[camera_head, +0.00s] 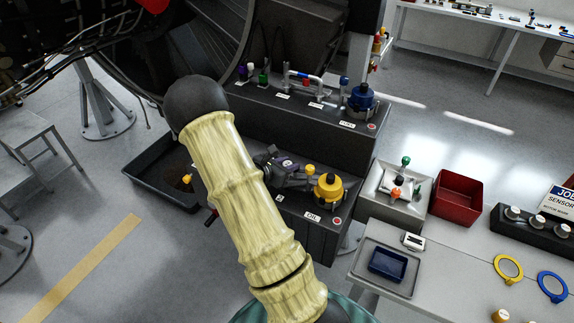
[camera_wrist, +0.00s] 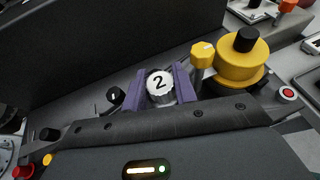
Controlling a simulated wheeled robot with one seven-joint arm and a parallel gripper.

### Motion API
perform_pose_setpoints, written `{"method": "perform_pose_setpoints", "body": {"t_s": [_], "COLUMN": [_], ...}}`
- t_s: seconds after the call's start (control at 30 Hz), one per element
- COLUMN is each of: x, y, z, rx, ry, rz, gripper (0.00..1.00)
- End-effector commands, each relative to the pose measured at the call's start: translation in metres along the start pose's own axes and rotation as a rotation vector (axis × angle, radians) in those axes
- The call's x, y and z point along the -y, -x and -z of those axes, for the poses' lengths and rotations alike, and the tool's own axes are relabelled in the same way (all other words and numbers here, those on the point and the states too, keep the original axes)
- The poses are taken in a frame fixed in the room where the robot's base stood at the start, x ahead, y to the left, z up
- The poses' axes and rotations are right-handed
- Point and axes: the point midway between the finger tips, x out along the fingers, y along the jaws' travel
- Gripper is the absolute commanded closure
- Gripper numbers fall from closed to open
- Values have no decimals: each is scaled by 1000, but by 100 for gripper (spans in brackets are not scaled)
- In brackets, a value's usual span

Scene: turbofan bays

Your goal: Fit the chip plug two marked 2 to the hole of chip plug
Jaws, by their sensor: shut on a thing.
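The chip plug two (camera_wrist: 160,86), a round silver-white knob with a black 2 on its face, is between the purple fingers of my gripper (camera_wrist: 161,87). The fingers are shut on its sides, and the 2 is readable. In the head view my gripper (camera_head: 287,168) is over the lower dark step of the console, left of the yellow fitting. The hole for the plug cannot be seen; the plug and fingers cover the surface behind them. I cannot tell whether the plug's lower end is in a hole or apart from it.
A black floor tray (camera_head: 150,168) and a red bin (camera_head: 457,196) flank the console.

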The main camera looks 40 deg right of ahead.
Motion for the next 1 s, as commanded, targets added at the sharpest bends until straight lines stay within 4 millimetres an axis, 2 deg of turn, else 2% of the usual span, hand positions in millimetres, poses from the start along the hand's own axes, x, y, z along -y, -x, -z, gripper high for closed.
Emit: {"method": "perform_pose_setpoints", "body": {"t_s": [0.03, 0.4, 1.0], "x": [0, -1, -1], "y": [-3, -13, -15], "z": [8, 34, 37], "rx": [1, 1, 1], "ry": [0, 0, 0], "rz": [0, -1, -1], "gripper": [95, 95, 95]}}
